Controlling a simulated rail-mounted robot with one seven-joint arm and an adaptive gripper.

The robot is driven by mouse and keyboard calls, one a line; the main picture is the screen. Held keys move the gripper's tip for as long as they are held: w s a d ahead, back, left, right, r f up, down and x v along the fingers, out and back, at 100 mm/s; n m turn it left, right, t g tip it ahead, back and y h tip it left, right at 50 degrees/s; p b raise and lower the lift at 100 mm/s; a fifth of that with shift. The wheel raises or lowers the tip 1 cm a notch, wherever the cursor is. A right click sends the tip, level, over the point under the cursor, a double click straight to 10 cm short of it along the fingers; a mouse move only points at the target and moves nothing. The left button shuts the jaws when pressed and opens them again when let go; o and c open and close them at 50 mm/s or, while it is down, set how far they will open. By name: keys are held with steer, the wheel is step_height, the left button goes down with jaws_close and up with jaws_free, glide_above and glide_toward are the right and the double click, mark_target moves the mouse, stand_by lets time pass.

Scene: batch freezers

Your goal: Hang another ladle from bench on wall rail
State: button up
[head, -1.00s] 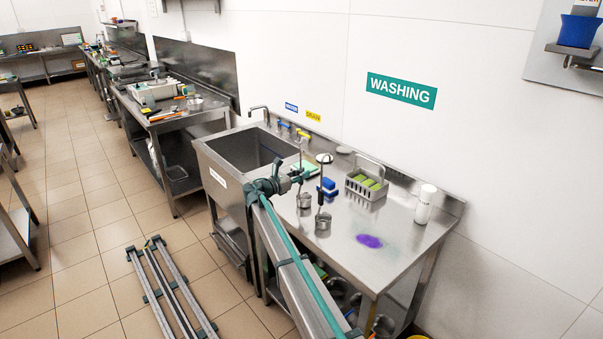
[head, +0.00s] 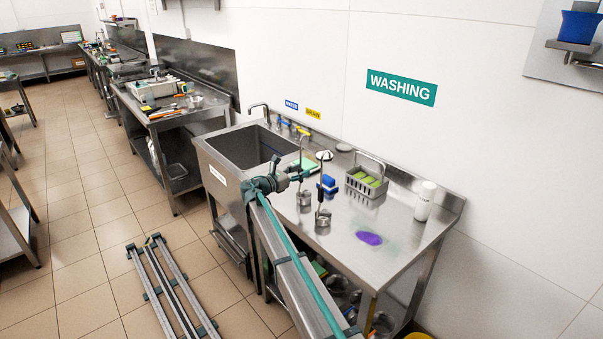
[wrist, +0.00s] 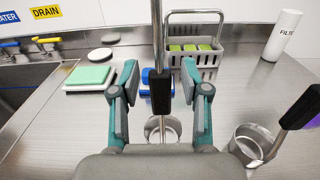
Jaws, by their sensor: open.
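Two steel ladles with black grips stand upright on the bench (head: 410,235). The ladle farther left (head: 304,197) shows in the wrist view straight ahead (wrist: 160,128), its bowl down and its handle rising past the top edge. The other ladle (head: 323,217) is at the right in the wrist view (wrist: 252,143), its handle leaning right in that picture. My gripper (head: 294,177) is open beside the ladles. In the wrist view its fingers (wrist: 160,78) lie either side of the first ladle's black grip, with gaps on both sides. The wall rail cannot be made out.
A grey caddy with green sponges (head: 367,182), a blue item (head: 327,184), a white bottle (head: 425,201) and a purple patch (head: 369,238) are on the bench. The sink (head: 245,148) is left. The bench's front right is mostly clear.

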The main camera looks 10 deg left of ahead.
steer(key=b+v, duration=0.3)
steer(key=v, duration=0.8)
steer(key=shift+b, duration=0.35)
